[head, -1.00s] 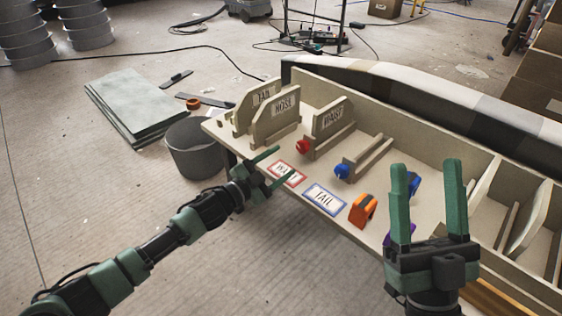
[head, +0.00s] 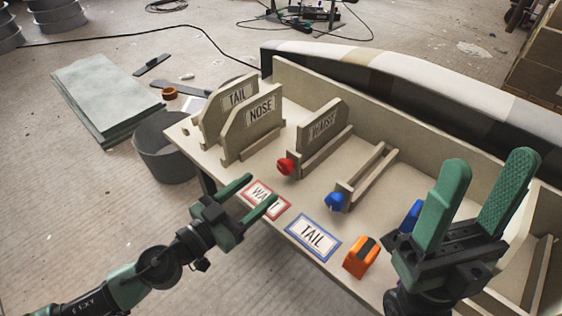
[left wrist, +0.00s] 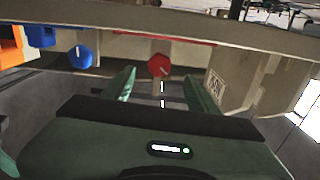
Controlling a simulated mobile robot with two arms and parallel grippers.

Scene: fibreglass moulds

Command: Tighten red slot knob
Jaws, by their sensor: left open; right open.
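The red slot knob (head: 285,166) sits at the front end of the slot that holds the upright WAIST board (head: 322,127). In the left wrist view the red knob (left wrist: 159,65) shows ahead, between the fingers and beyond their tips. My left gripper (head: 262,192) is open and empty, over the red-bordered card (head: 252,199), in front of the knob and apart from it. My right gripper (head: 490,170) is open and empty at the right, over the bench. The blue slot knob (head: 335,202) is on the neighbouring slot, which holds no board; it also shows in the left wrist view (left wrist: 80,57).
NOSE (head: 258,122) and TAIL (head: 236,97) boards stand at the bench's left end. A blue-bordered TAIL card (head: 312,238) and an orange clamp-like object (head: 361,258) lie along the front edge. A grey bucket (head: 165,155) stands on the floor at left.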

